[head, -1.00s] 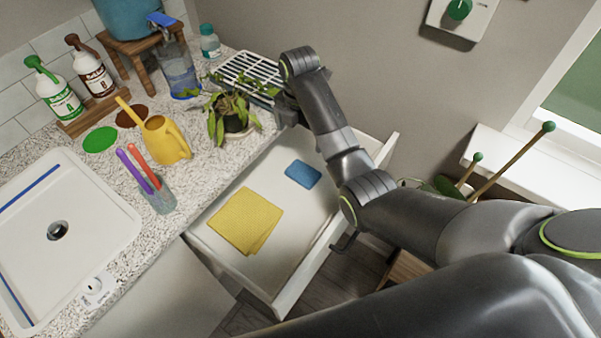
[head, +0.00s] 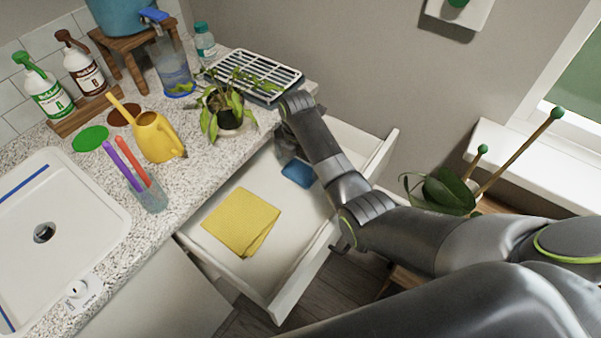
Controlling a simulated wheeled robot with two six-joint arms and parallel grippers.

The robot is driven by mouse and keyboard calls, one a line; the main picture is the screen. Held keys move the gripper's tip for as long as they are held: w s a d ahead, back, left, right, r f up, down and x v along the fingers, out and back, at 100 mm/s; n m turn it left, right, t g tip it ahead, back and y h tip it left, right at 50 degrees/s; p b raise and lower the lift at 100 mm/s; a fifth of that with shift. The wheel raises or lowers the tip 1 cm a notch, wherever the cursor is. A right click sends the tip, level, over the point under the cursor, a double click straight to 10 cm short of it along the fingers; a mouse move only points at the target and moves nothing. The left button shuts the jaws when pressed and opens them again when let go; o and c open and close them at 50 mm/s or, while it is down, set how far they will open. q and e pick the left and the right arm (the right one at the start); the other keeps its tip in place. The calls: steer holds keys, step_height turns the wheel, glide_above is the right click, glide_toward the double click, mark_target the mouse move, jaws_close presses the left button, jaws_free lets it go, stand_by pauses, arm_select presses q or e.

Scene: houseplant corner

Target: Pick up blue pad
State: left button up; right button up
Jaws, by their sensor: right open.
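The blue pad (head: 297,174) lies flat in the open drawer (head: 293,291), toward its back right part. Its right edge is partly hidden by my right arm. My right gripper (head: 285,146) is open and hangs just above and behind the pad, near the counter edge. Its fingers are small and partly hidden by my wrist, and it appears apart from the pad. A folded yellow cloth (head: 241,222) lies in the same drawer, to the left and nearer. My left gripper is not in view.
A potted plant (head: 226,110) and a dish rack (head: 258,75) stand on the counter close to my right gripper. A yellow watering can (head: 157,137) and a glass with sticks (head: 150,195) stand farther left. The drawer floor around the pad is clear.

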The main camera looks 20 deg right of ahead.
step_height(320, 180, down, 5)
steer(key=shift+d+r, duration=0.1)
steer(key=shift+d, duration=0.05)
steer(key=shift+c, duration=0.4)
steer(key=c, duration=0.6)
steer(key=shift+r, duration=0.1)
step_height(320, 180, up, 13)
step_height(320, 180, up, 5)
steer(key=p, duration=0.5)
glide_above(298, 174)
